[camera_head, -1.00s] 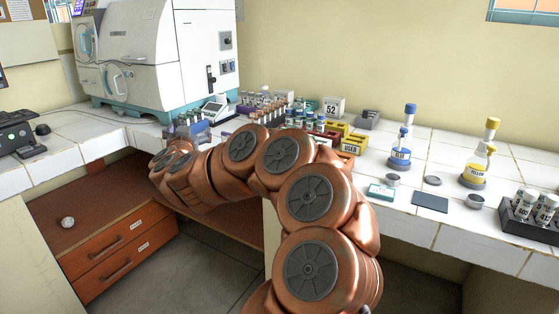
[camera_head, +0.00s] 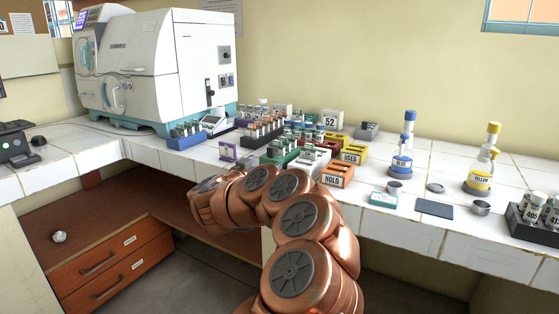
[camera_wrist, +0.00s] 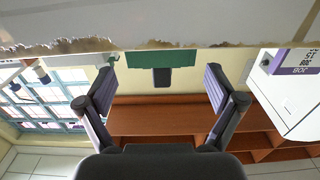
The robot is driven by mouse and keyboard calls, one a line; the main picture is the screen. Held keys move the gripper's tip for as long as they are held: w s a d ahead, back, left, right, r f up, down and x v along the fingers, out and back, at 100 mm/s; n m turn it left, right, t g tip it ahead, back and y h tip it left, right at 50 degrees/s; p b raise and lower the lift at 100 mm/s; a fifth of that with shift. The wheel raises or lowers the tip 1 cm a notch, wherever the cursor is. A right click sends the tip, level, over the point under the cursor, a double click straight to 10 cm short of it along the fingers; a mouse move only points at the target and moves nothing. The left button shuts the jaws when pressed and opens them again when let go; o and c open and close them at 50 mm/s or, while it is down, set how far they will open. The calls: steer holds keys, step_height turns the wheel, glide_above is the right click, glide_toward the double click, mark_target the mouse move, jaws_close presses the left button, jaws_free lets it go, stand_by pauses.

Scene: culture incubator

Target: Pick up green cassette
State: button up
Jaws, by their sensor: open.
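In the wrist view a flat green piece (camera_wrist: 162,58), which I take to be the green cassette, shows at the ragged counter edge, with a dark block below it in the picture. It lies between and beyond the fingers of my gripper (camera_wrist: 160,85), which are spread open with nothing between them. In the head view I cannot make out this green piece, and my arm hides my fingertips near the counter's front edge. A purple-and-white labelled piece (camera_wrist: 296,62) is at the right of the wrist view; a purple one stands on the counter in the head view (camera_head: 229,152).
Tube racks, including a green one (camera_head: 278,156), stand close behind my arm. An orange HOLD block (camera_head: 338,174) and a yellow block (camera_head: 354,152) are right of them. The white machine (camera_head: 165,65) fills the back left. The front left counter is mostly clear.

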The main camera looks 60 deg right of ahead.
mark_target(270, 158)
steer(key=shift+w+d+r+b, duration=0.1)
steer(key=shift+d+b, duration=0.15)
steer(key=shift+d, duration=0.95)
steer(key=shift+w+d+r+b, duration=0.1)
steer(key=shift+d+b, duration=0.1)
steer(key=shift+d, duration=1)
steer(key=shift+c, duration=0.3)
steer(key=c, duration=1)
